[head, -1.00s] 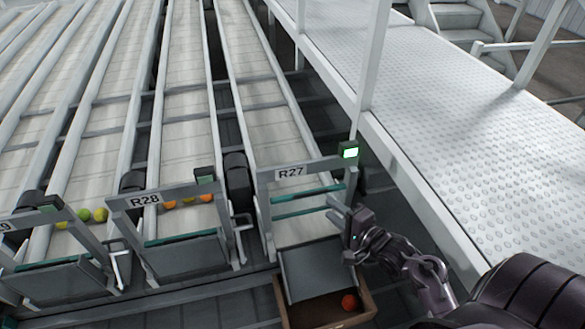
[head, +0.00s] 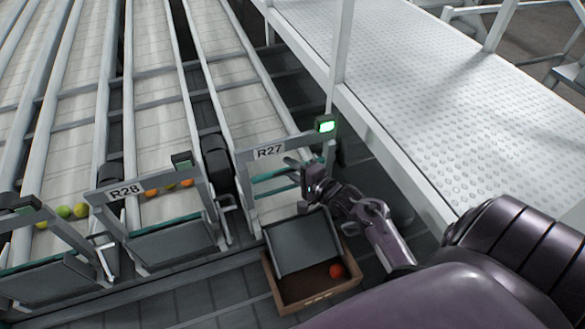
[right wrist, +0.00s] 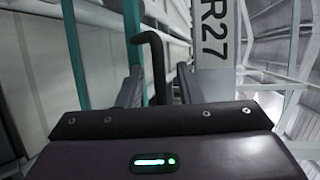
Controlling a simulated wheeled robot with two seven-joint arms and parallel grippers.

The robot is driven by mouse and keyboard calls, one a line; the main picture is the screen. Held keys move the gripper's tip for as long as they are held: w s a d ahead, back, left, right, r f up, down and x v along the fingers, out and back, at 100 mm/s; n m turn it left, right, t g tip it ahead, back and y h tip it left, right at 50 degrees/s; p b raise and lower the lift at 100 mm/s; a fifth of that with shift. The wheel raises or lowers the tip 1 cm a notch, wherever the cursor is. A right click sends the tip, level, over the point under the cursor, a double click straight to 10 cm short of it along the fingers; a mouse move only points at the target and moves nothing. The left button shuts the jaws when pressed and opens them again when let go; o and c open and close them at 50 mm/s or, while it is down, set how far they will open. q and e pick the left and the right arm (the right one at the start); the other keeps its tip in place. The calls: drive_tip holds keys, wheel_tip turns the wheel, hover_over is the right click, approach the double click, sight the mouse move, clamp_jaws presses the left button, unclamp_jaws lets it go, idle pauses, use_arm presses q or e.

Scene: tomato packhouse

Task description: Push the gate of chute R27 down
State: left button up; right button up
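Chute R27 carries its label on a grey crossbar (head: 268,152), and the label sign also shows in the right wrist view (right wrist: 214,38). Teal bars (head: 272,176) span the chute mouth below the crossbar. A grey panel (head: 303,245) slopes out below them over a crate. My right gripper (head: 302,172) is at the right side of the mouth, just under the crossbar. In the right wrist view its fingers (right wrist: 160,88) are apart, with a dark hooked handle (right wrist: 153,52) showing between them; contact is unclear. My left gripper is out of view.
A brown crate (head: 268,285) below R27 holds a red tomato (head: 337,271). A lit green display (head: 326,127) sits on the crossbar's right end. Chute R28 (head: 124,190) stands to the left with several tomatoes. A metal walkway (head: 420,110) runs along the right.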

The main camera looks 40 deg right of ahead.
sight(286, 185)
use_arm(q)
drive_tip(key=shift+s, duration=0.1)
use_arm(e)
drive_tip(key=shift+c, duration=0.2)
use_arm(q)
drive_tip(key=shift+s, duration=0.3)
use_arm(e)
clamp_jaws()
